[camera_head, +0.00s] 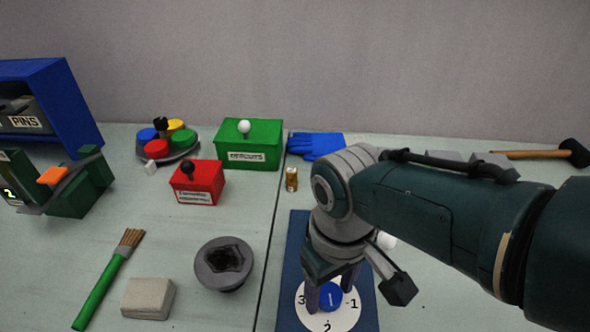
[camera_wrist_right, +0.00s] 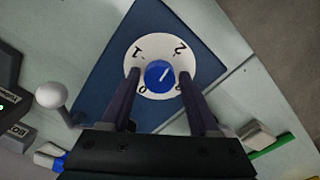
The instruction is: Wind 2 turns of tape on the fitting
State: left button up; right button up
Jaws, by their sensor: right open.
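A white round dial (camera_head: 322,318) with printed numerals and a blue knob (camera_head: 329,297) lies on a dark blue plate (camera_head: 292,270). The knob also shows in the right wrist view (camera_wrist_right: 159,75), with a white line that seems to point toward the 2. My right gripper (camera_head: 331,290) is open and points down, its fingers on either side of the knob; I cannot tell if they touch it. A small brass cylinder (camera_head: 291,179), perhaps the fitting, stands behind the plate. No tape is clearly recognisable. My left gripper is not in view.
Red (camera_head: 196,184) and green (camera_head: 248,145) lever boxes stand behind. A dark green device (camera_head: 75,190) with a lit display, a brush (camera_head: 108,278), a beige block (camera_head: 148,298) and a grey round cup (camera_head: 224,263) lie left. A white ball (camera_head: 387,241) is beside my right wrist.

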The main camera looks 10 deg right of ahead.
jog(key=n, duration=0.5)
jog(key=shift+n, duration=0.4)
jog(key=n, duration=0.5)
jog(key=shift+n, duration=0.4)
jog(key=c, duration=0.9)
grip_shut()
jog(key=shift+m, duration=0.3)
jog(key=o, duration=1.2)
grip_release()
